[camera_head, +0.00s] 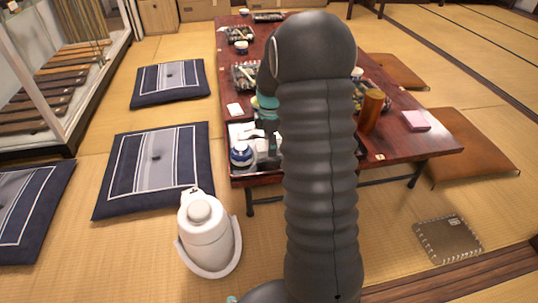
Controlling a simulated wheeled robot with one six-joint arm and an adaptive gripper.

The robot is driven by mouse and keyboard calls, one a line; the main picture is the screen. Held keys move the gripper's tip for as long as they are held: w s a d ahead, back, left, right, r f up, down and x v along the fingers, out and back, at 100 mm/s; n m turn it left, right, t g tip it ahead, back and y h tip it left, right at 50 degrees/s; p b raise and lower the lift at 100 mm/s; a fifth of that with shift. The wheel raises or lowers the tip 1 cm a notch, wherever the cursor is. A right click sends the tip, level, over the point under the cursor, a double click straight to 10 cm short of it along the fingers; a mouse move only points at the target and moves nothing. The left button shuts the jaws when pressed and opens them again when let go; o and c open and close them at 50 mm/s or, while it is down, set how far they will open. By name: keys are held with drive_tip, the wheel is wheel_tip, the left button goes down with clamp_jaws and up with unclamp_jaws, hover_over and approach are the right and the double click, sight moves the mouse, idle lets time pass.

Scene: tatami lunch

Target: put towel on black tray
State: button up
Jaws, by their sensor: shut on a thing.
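My gripper (266,142) is over the near left corner of the low table, mostly hidden behind my dark ribbed arm. It is shut on a small white thing, apparently the towel (251,133); the grip itself is hard to make out. A blue-and-white pot (242,155) stands close below and left of it. A dark tray (234,80) with dishes lies farther back on the table's left side. I cannot tell whether another tray lies under the gripper.
Cushions (155,170) lie on the tatami. A white pot-like appliance (207,235) stands on the floor in front. A glass case is at left.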

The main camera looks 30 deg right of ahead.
sight(269, 160)
drive_tip(key=shift+a+f, duration=0.25)
drive_tip(key=shift+f, duration=0.15)
drive_tip(key=shift+f+b, duration=0.4)
drive_tip(key=shift+f, duration=1.3)
drive_tip(key=shift+f, duration=0.1)
drive_tip(key=o, duration=1.1)
